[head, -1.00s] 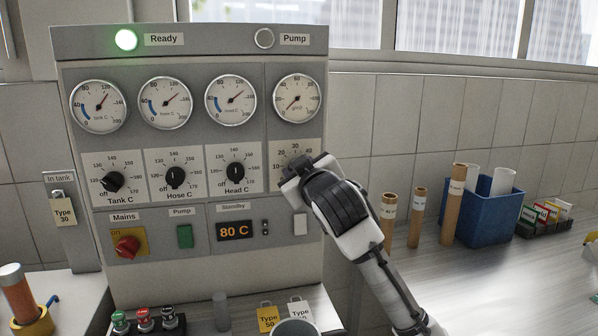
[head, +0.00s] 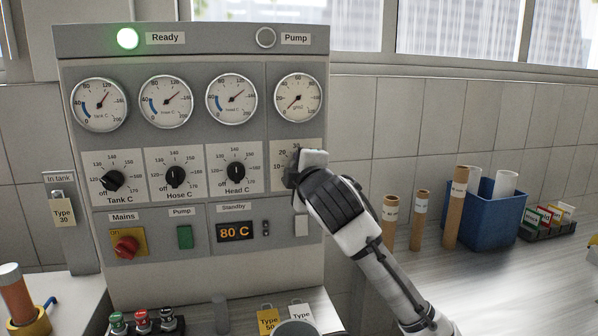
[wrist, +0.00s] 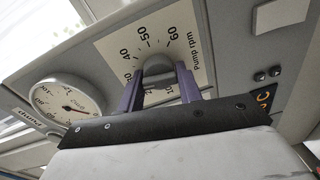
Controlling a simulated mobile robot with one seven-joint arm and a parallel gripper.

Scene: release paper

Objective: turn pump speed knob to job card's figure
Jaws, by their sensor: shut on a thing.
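The pump speed knob (wrist: 158,72) is a dark round knob on a pale dial plate marked "Pump rpm" (wrist: 140,42) in the wrist view. The figures 40, 50 and 60 read clearly there; lower ones are partly hidden by the fingers. My gripper (wrist: 160,85) is shut on the knob, one purple finger on each side. The knob's pointer cannot be made out. In the head view, my gripper (head: 298,168) covers the knob and most of its plate (head: 280,155). I cannot make out a job card.
The pump gauge (head: 298,98) has its needle toward the lower left. Cardboard tubes (head: 421,215) and a blue bin (head: 492,220) stand on the right bench.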

